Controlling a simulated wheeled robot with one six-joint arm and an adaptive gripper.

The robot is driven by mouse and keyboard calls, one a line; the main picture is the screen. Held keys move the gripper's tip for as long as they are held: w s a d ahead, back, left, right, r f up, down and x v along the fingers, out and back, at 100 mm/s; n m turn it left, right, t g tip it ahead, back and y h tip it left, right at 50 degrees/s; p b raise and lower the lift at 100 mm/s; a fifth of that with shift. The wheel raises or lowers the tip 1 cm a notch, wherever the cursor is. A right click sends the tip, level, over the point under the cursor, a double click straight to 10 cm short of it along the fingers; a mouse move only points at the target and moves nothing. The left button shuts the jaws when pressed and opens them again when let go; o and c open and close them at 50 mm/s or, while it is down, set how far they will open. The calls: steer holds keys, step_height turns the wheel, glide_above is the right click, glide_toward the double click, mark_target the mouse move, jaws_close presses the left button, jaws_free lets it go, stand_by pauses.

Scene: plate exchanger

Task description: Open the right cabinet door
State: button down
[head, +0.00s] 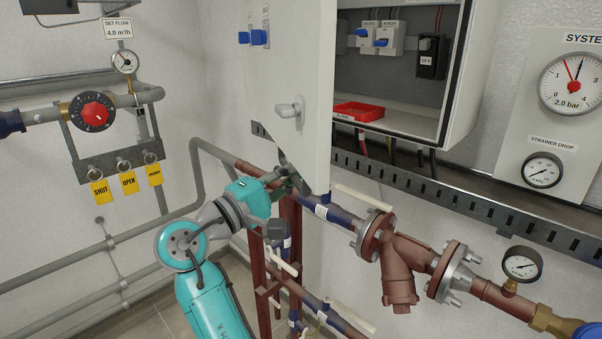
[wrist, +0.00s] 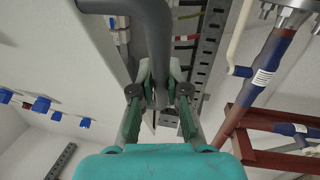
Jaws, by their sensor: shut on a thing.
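The white cabinet door (head: 317,80) stands open in the head view, its edge turned toward me. A light grey lever handle (head: 289,108) sticks out from the white front. My gripper (head: 288,178) is just below the door's lower edge, with its fingertips partly hard to make out. In the wrist view, my gripper (wrist: 160,100) has its green fingers close on both sides of a grey bent bar (wrist: 152,45), beside a large white panel (wrist: 75,75). I cannot tell whether this bar is the lever handle seen in the head view.
The cabinet interior shows a red tray (head: 358,111) and switches. A slotted rail (head: 450,185) runs below. Brown pipes and a strainer (head: 400,285) stand low on the right. A red-knobbed valve (head: 94,115) with yellow tags is on the left wall.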

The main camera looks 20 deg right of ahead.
steer(key=c, duration=1.4)
jaws_free()
steer(key=shift+a, duration=0.1)
steer(key=v, duration=1.1)
steer(key=shift+s+a+f, duration=0.15)
steer(key=shift+a, duration=0.2)
